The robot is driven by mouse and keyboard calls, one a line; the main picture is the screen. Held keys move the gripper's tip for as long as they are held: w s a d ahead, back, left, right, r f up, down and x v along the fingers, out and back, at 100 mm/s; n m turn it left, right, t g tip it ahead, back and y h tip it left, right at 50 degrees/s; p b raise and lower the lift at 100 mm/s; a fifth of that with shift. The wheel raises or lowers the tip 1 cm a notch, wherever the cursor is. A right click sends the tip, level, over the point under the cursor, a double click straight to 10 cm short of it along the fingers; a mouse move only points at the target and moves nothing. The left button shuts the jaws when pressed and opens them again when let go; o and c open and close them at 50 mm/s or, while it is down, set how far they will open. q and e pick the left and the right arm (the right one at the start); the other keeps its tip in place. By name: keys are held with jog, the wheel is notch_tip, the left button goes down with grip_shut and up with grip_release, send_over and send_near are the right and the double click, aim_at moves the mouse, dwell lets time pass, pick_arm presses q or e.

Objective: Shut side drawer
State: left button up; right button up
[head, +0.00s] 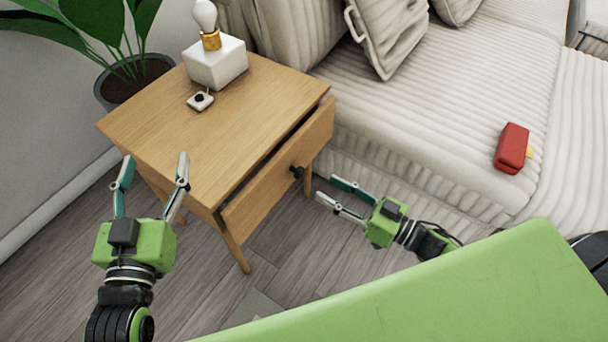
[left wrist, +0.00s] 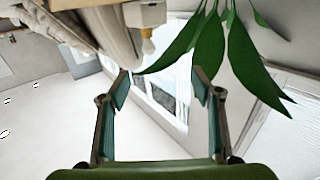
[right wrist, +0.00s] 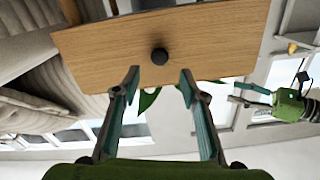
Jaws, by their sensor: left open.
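The wooden side table (head: 215,115) has a drawer whose front (head: 265,185) stands out a little, with a dark gap behind its top edge. The dark round knob (head: 296,172) is on the drawer front; it also shows in the right wrist view (right wrist: 159,56). My right gripper (head: 326,188) is open and empty, just in front of the knob and apart from it. In the right wrist view the drawer front (right wrist: 215,35) is beyond its spread fingers. My left gripper (head: 156,157) is open and empty at the table's left front side, apart from the drawer front.
A potted plant (head: 135,80) stands behind left. A ribbed sofa (head: 440,110) with a red object (head: 512,148) stands right. Bare wood floor (head: 290,255) lies in front.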

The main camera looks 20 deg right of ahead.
aim_at(301, 174)
jog(key=b+x, duration=0.1)
jog(key=x, duration=0.6)
jog(key=shift+w+a, duration=0.2)
jog(key=shift+w, duration=0.15)
pick_arm(q)
notch_tip(301, 174, up, 9)
jog(key=s+t+h, duration=0.2)
jog(key=t, duration=0.3)
jog(key=shift+d+r+b, duration=0.2)
jog(key=shift+d+b, duration=0.1)
jog(key=shift+d, duration=0.05)
pick_arm(e)
jog(key=shift+w+a, duration=0.25)
pick_arm(q)
jog(key=shift+w, duration=0.1)
pick_arm(e)
jog(key=shift+w, duration=0.1)
grip_shut()
